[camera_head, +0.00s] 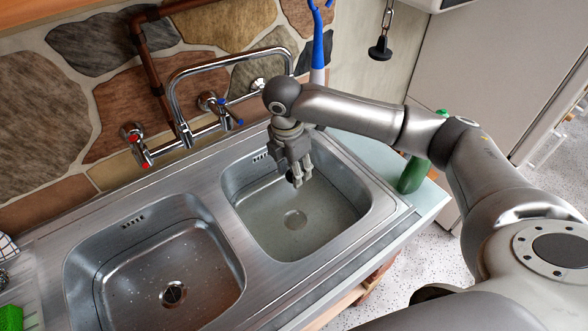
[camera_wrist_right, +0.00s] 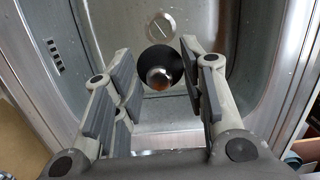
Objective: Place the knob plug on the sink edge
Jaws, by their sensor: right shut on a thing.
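The knob plug, a black disc with a shiny metal knob (camera_wrist_right: 160,72), is between the fingers of my right gripper (camera_head: 297,179) in the right wrist view. The gripper is shut on it. In the head view only a small dark part of the plug shows at the fingertips. The gripper points down over the right basin of the steel sink, near its back wall. The sink edge (camera_head: 322,266) runs around the basins, and the plug is apart from it. The right basin's drain (camera_head: 295,220) is uncovered below. My left gripper is not in view.
The left basin (camera_head: 213,285) is empty. A chrome tap (camera_head: 205,68) arches behind the sink. A green bottle (camera_head: 412,174) stands right of the sink, near my right arm. A dark plug-like object (camera_head: 380,50) hangs at the back. A green sponge (camera_head: 10,318) lies at lower left.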

